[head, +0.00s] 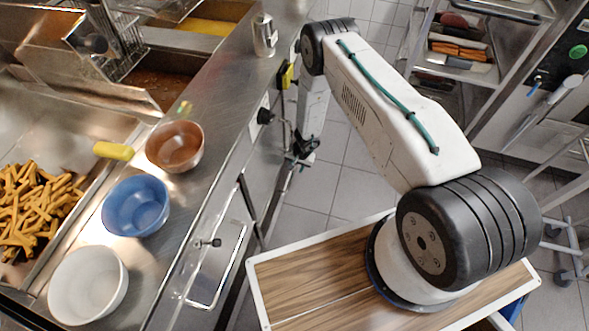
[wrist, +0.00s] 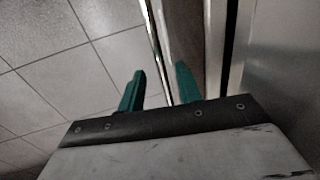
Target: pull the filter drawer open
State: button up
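The steel fryer front (head: 235,190) runs down the middle of the head view. It has upright handles, dark gaps and small black knobs; which panel is the filter drawer I cannot tell for sure. My gripper (head: 298,157) hangs low beside this front, small and partly dark in the head view. In the wrist view its two green fingers (wrist: 160,72) stand apart with no object clearly held. A thin bright upright bar (wrist: 156,45) shows between and beyond the fingertips; I cannot tell whether it lies between them or behind, and contact is not visible.
On the counter stand a white bowl (head: 88,286), a blue bowl (head: 136,206) and a copper-coloured bowl (head: 175,146), beside a tray of fries (head: 35,205). A steel shaker (head: 264,36) stands farther back. Tiled floor (head: 335,165) is open right of the fryer front. A shelf rack (head: 470,75) stands beyond.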

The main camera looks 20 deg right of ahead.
jog(key=shift+w+a+f, duration=0.1)
jog(key=shift+f, duration=0.5)
jog(key=shift+w+a+f, duration=0.1)
jog(key=shift+f, duration=0.5)
grip_shut()
jog(key=shift+s+d, duration=0.1)
jog(key=shift+d, duration=0.05)
